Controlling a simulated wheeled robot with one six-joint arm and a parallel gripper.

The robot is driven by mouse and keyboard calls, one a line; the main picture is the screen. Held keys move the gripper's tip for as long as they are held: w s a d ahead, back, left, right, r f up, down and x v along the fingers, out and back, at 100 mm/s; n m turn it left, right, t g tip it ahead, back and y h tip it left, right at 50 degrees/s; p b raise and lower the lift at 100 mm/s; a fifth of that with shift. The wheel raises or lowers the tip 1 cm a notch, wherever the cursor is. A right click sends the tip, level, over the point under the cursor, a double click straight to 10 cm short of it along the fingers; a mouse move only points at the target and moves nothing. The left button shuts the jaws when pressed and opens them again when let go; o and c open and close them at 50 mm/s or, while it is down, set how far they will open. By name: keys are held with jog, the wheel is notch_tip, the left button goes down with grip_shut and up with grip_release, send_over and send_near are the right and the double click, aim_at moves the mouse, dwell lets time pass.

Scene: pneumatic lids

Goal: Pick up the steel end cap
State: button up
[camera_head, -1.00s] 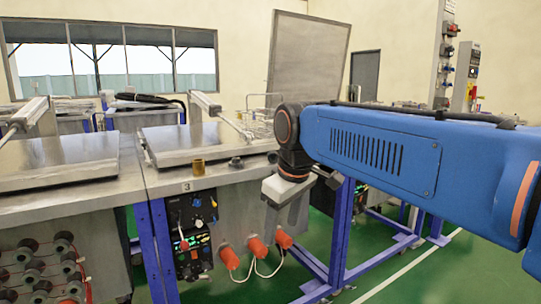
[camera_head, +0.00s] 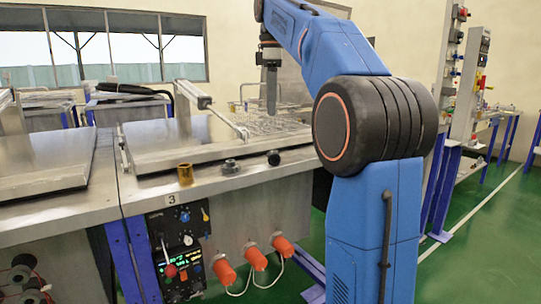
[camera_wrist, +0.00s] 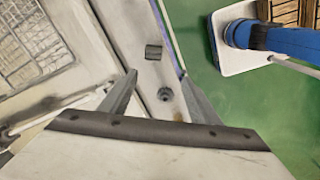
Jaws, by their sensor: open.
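A small grey, round, flanged piece (camera_head: 230,166), which looks like the steel end cap, sits on the bench's steel front ledge in the head view. In the wrist view it (camera_wrist: 165,94) shows from above, round with a dark centre, between the finger lines. A darker small piece (camera_head: 273,157) lies to its right; it also shows in the wrist view (camera_wrist: 153,52).
A brass cylinder (camera_head: 185,174) stands left of the grey piece on the ledge. Behind is a flat steel lid (camera_head: 160,146) and a wire basket (camera_head: 262,124). Red plugs (camera_head: 256,260) and a control panel (camera_head: 182,240) are on the bench front. Green floor is open at right.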

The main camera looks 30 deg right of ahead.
jog(key=w+d, duration=0.1)
jog(key=w, duration=0.1)
send_over(272, 152)
jog(key=shift+n, duration=0.3)
notch_tip(272, 152, down, 11)
jog(key=shift+a+f, duration=0.1)
jog(key=shift+f, duration=0.05)
jog(key=shift+d+f, duration=0.2)
jog(key=shift+f, duration=2.45)
grip_shut()
